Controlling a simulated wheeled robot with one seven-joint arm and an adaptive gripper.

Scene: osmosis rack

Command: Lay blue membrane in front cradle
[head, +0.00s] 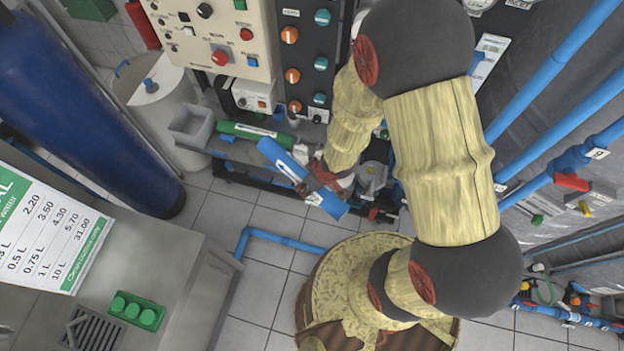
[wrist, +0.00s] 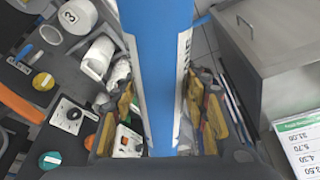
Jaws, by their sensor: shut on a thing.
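The blue membrane (head: 282,160) is a blue tube with a white label band, held at a slant in the air by the rack in the head view. My gripper (head: 314,183) is shut around its middle. In the wrist view the blue membrane (wrist: 158,60) runs upright between the two fingers (wrist: 160,110). A green membrane (head: 247,131) lies across the rack (head: 240,165), behind the blue one. The front cradle cannot be told apart clearly; the blue membrane and my gripper cover part of the rack there.
A control panel (head: 220,40) with knobs stands behind the rack. A tall blue tank (head: 70,100) and a steel counter (head: 170,280) with a green bottle tray (head: 137,310) are at left. Blue pipes (head: 560,110) run at right. Tiled floor (head: 215,210) is open between counter and rack.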

